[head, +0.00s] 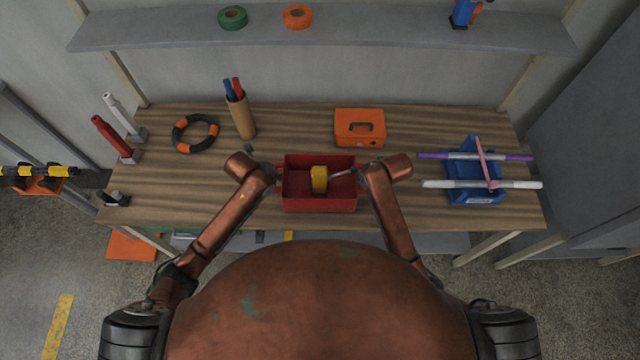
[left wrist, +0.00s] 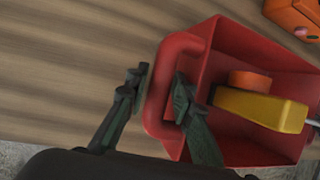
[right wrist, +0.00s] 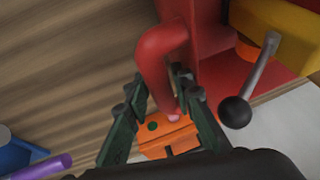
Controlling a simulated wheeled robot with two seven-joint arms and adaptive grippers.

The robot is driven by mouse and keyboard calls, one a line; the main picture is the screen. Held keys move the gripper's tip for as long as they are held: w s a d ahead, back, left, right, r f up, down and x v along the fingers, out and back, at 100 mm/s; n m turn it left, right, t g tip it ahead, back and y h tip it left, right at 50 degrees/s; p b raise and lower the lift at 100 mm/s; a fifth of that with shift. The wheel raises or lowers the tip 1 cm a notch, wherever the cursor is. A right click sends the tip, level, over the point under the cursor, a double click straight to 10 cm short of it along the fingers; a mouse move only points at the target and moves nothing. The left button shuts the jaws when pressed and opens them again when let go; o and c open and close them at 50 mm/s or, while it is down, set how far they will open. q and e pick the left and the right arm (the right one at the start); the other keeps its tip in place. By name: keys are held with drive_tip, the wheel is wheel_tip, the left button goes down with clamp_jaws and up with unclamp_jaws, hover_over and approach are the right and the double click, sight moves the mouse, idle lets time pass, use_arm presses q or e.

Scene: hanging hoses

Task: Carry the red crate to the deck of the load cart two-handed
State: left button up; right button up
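The red crate (head: 320,205) sits on the wooden workbench (head: 400,200) near its front edge. It holds a yellow block-like item (head: 319,179), an orange piece (left wrist: 249,80) and a dark-knobbed lever (right wrist: 262,70). My left gripper (left wrist: 160,90) is open, its fingers on either side of the crate's left handle (left wrist: 170,60), with one finger between handle and wall. My right gripper (right wrist: 160,90) is open, its fingers on either side of the right handle (right wrist: 152,58). Contact with the handles is unclear. I cannot make out the load cart.
An orange toolbox (head: 359,128) stands behind the crate. A blue bin (head: 473,195) with purple and white bars across it stands at the right. A grey shelf (head: 390,30) runs behind.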

use_arm(q)
drive_tip(key=shift+c, duration=0.5)
use_arm(e)
drive_tip(key=shift+c, duration=0.5)
use_arm(q)
clamp_jaws()
use_arm(e)
clamp_jaws()
use_arm(q)
drive_tip(key=shift+r, duration=0.15)
use_arm(e)
drive_tip(key=shift+r, duration=0.2)
